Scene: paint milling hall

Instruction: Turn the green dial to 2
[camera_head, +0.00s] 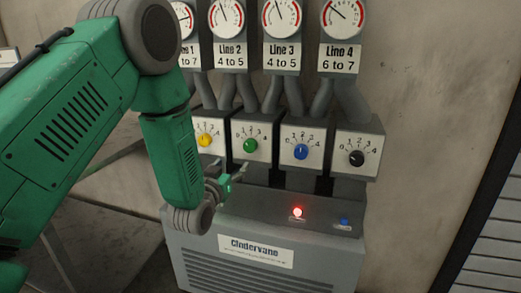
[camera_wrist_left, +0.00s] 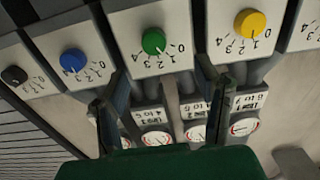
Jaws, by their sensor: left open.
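The green dial (camera_head: 250,146) is on a white plate marked 0 to 4, second from the left in a row of dials. It also shows in the left wrist view (camera_wrist_left: 154,41), upside down, ahead of the fingers. Its exact setting is too small to read. My left gripper (camera_head: 228,182) is below and slightly left of the green dial. In the left wrist view its two fingers (camera_wrist_left: 163,92) are spread with nothing between them, apart from the dial. My right gripper is not in view.
Yellow (camera_head: 205,140), blue (camera_head: 301,152) and black (camera_head: 357,158) dials flank the green one. Gauges with line labels hang above, joined by grey pipes. Below, a grey cabinet (camera_head: 270,278) carries a lit red lamp (camera_head: 297,212) and a blue button (camera_head: 344,222).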

